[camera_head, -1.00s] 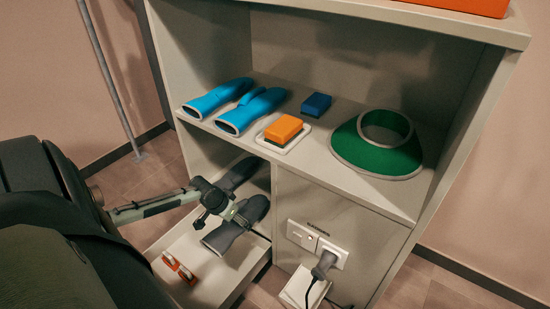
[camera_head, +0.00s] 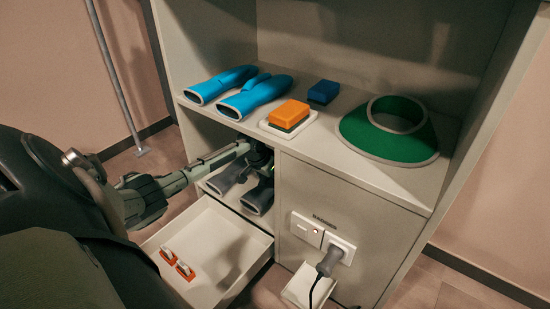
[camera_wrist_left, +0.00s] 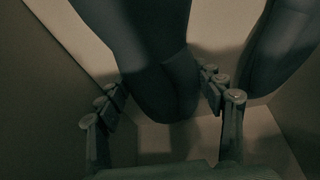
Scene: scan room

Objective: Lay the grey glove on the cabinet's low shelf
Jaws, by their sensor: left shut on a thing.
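My left gripper (camera_head: 258,154) reaches into the cabinet's low compartment and is shut on a grey glove (camera_head: 260,196). The glove's cuff points out toward the front, above the back of the open drawer. A second grey glove (camera_head: 228,180) lies just left of it on the low shelf. In the left wrist view the held glove (camera_wrist_left: 150,50) passes between the fingers (camera_wrist_left: 160,95), and the other glove (camera_wrist_left: 285,45) shows at the right. The low shelf is mostly hidden by gloves and gripper, and I cannot tell whether the held glove touches it. My right gripper is out of view.
An open drawer (camera_head: 205,222) below holds two small orange-and-white items (camera_head: 178,262). The upper shelf (camera_head: 335,153) carries blue gloves (camera_head: 250,95), an orange block (camera_head: 289,114), a blue block (camera_head: 323,92) and a green collar (camera_head: 390,140). A plugged socket panel (camera_head: 322,237) is at the right.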

